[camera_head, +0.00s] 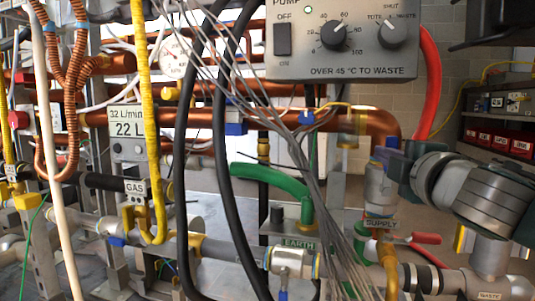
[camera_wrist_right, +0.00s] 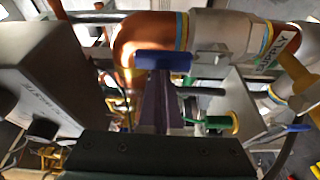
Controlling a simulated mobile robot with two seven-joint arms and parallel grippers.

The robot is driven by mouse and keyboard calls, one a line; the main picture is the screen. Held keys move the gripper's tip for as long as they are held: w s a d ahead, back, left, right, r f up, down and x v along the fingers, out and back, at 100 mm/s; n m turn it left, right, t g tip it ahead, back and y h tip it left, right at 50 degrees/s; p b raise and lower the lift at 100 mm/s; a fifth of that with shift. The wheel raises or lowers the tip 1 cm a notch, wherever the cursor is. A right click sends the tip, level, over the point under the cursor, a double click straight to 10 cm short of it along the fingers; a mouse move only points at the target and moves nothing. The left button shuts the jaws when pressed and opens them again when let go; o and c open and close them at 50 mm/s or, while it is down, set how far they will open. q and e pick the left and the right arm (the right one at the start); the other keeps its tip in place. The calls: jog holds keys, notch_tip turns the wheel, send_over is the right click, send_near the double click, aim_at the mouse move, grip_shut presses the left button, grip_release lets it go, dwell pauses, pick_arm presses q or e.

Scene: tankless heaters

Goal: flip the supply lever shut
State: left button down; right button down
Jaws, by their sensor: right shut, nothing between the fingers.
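The supply pipe (camera_head: 379,190) stands upright at the right of the head view, with a SUPPLY label (camera_head: 382,223) on it. A blue lever (camera_head: 391,142) shows at its upper end, beside the copper bend. In the right wrist view the blue lever (camera_wrist_right: 162,61) lies crosswise just beyond my fingertips. My right gripper (camera_head: 386,158) reaches in from the right, shut and empty. Its fingers also show in the right wrist view (camera_wrist_right: 160,75), overlapping the lever's lower edge; I cannot tell whether they touch it. My left gripper is out of view.
A grey control box (camera_head: 342,50) hangs above. A red lever (camera_head: 425,238) and a waste pipe (camera_head: 490,284) lie below my right arm. Black hoses (camera_head: 222,130) and thin grey cables (camera_head: 290,140) hang in front of the pipes to the left. A red hose (camera_head: 432,85) passes behind.

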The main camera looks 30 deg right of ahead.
jog(key=shift+s+d+m, duration=0.15)
jog(key=shift+s+m, duration=0.05)
jog(key=shift+m, duration=0.3)
jog(key=s+d+f+m+h+b, duration=0.3)
jog(key=m, duration=0.7)
jog(key=s+d+f+m+g+h+b, duration=0.1)
jog(key=s+d+f+m+h+b, duration=0.1)
jog(key=m, duration=0.9)
jog(key=shift+s+d+f+h+b, duration=0.45)
jog(key=shift+f+h+b, duration=0.1)
jog(key=shift+h, duration=0.75)
